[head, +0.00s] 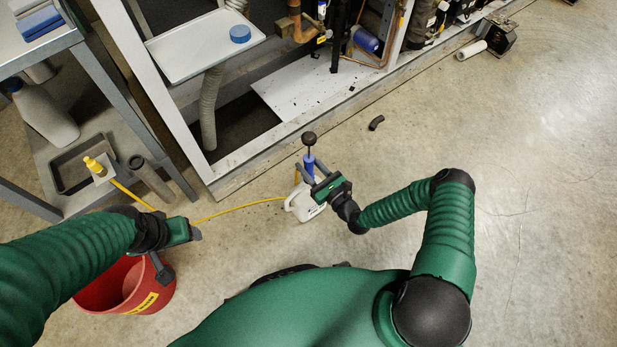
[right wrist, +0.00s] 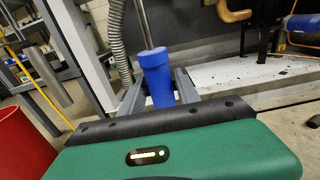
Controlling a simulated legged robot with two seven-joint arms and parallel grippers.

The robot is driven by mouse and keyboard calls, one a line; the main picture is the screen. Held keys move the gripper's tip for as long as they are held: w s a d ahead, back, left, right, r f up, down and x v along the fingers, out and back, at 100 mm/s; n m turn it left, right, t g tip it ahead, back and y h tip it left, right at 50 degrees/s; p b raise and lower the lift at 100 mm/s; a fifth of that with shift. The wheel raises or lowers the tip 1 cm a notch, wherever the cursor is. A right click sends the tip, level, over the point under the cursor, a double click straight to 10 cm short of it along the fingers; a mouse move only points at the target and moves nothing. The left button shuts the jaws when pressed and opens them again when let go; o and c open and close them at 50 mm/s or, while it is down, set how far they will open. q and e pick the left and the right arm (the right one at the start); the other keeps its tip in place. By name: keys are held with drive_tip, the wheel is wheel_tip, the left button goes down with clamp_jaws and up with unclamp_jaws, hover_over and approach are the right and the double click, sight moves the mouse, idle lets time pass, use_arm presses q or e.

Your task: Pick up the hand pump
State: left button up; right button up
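The hand pump has a blue barrel (head: 309,165) with a black knob on top. It stands upright on a white jug (head: 303,207) on the floor, and a yellow hose (head: 240,208) runs from the jug to the left. My right gripper (head: 316,172) is at the barrel with its fingers apart. In the right wrist view the blue barrel (right wrist: 156,75) is between the two grey fingers (right wrist: 158,92); whether they touch it is unclear. My left gripper (head: 194,233) is above the hose, near the red bucket; its fingers are mostly hidden.
A red bucket (head: 125,285) stands at lower left. A grey shelf cart (head: 85,125) with a tray, bottle and yellow nozzle (head: 94,165) is at left. The compressor rack frame (head: 225,182) stands behind the jug. A black elbow piece (head: 376,123) lies on the floor.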

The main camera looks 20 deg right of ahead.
clamp_jaws()
drive_tip(key=shift+d, duration=0.1)
drive_tip(key=shift+r, duration=0.1)
drive_tip(key=shift+r+p, duration=0.35)
drive_tip(key=shift+r, duration=0.15)
wheel_tip(320, 180, up, 32)
drive_tip(key=p, duration=1.5)
drive_tip(key=shift+r, duration=0.25)
